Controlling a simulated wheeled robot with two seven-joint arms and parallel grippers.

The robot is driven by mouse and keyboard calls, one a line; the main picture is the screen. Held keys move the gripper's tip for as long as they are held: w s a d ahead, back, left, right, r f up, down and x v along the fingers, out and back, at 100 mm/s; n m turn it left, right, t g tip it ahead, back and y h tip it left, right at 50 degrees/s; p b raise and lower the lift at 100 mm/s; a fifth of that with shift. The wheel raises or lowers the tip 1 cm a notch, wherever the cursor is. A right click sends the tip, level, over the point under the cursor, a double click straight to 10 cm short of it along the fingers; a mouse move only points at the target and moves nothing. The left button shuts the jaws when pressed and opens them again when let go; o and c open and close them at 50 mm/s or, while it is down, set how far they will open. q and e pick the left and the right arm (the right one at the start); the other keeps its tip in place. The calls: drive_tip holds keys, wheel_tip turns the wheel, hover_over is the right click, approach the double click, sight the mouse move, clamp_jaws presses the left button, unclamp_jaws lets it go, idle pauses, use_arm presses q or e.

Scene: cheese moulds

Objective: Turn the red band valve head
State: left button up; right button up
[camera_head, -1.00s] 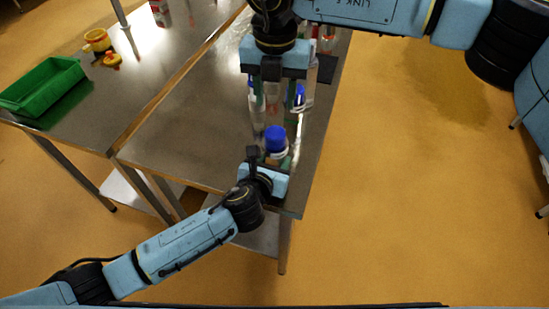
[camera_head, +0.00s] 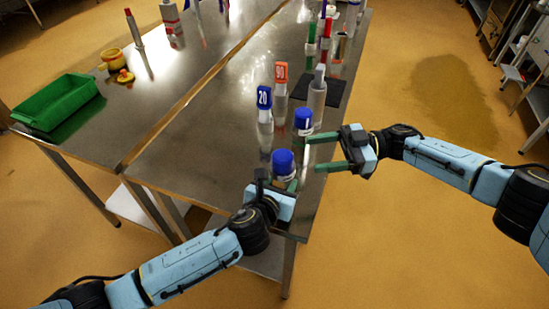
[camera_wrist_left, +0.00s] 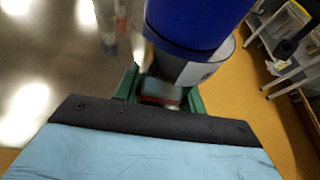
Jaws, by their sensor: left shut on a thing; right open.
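A blue-capped container with a pale body (camera_head: 283,162) stands near the front edge of the steel table. In the left wrist view, its blue cap (camera_wrist_left: 195,20) fills the top right. My left gripper (camera_wrist_left: 160,88) is shut low at this container, with a small reddish patch between its green fingers; what exactly they grip is partly hidden. My right gripper (camera_head: 313,153) is open and empty, its green fingers pointing left, beside a second blue-capped container (camera_head: 303,120). A red-topped piece (camera_head: 326,28) stands upright farther back. I cannot tell which thing is the red band valve head.
A blue "20" piece (camera_head: 264,97) and an orange "90" piece (camera_head: 281,72) stand mid-table. A grey piece (camera_head: 317,95) stands by a dark mat (camera_head: 335,91).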

sight(275, 160)
drive_tip(key=shift+m+t, duration=0.4)
drive_tip(key=shift+m, duration=0.2)
drive_tip(key=a, duration=0.3)
drive_tip(key=s+a, duration=0.1)
drive_tip(key=a, duration=0.3)
drive_tip(key=a+f, duration=0.1)
drive_tip(key=a, duration=0.2)
drive_tip(key=shift+s+a+f, duration=0.1)
drive_tip(key=shift+s+a, duration=0.1)
drive_tip(key=shift+a, duration=0.2)
drive_tip(key=shift+y, duration=0.3)
drive_tip(key=c, duration=1)
